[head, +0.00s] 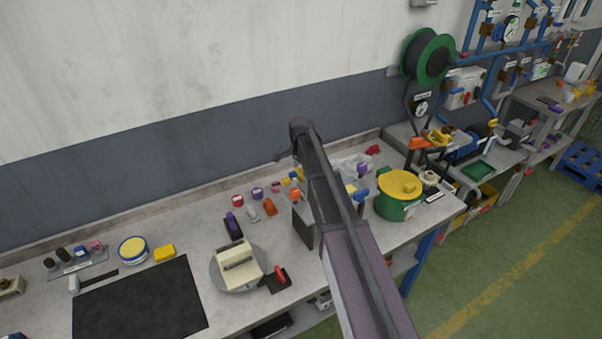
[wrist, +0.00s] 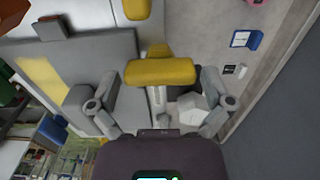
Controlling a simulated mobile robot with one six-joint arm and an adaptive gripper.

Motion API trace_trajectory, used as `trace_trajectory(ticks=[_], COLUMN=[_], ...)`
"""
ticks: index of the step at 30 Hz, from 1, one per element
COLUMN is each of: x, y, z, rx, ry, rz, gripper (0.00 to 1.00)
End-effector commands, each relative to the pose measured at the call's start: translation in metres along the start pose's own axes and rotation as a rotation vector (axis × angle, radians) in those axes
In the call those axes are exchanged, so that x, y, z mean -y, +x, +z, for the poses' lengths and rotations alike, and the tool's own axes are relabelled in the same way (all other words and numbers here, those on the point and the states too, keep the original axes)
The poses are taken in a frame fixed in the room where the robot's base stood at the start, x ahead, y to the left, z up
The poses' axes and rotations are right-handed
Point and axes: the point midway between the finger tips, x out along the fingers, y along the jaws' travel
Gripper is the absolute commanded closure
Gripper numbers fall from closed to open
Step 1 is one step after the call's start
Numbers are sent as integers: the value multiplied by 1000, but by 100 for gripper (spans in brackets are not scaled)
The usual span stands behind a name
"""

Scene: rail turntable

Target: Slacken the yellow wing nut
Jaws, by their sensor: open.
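A yellow wing nut (wrist: 160,72) shows as a thick yellow bar in the middle of the wrist view, above a pale upright post (wrist: 158,98). My gripper (wrist: 162,95) is open, with one grey finger at each side of the nut. Nothing is held. I see space between the fingers and the nut, but cannot tell exactly how far the fingertips stand from it in depth. In the head view my arm covers the middle of the bench, and I cannot make out the gripper or this nut there.
In the head view, the bench (head: 180,255) holds a green pot with yellow lid (head: 400,184), a round turntable (head: 217,274) and a black mat (head: 140,302).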

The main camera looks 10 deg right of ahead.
Motion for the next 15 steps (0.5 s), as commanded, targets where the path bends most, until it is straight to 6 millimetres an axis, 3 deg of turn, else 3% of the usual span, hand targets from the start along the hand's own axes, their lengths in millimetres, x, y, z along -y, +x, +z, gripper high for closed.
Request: trace_trajectory(ticks=[4, 10, 15], x=[0, 0, 0], y=[0, 0, 0], z=[0, 0, 0], rx=[0, 0, 0], ry=[0, 0, -2], rz=[0, 0, 0], gripper=[0, 59, 59])
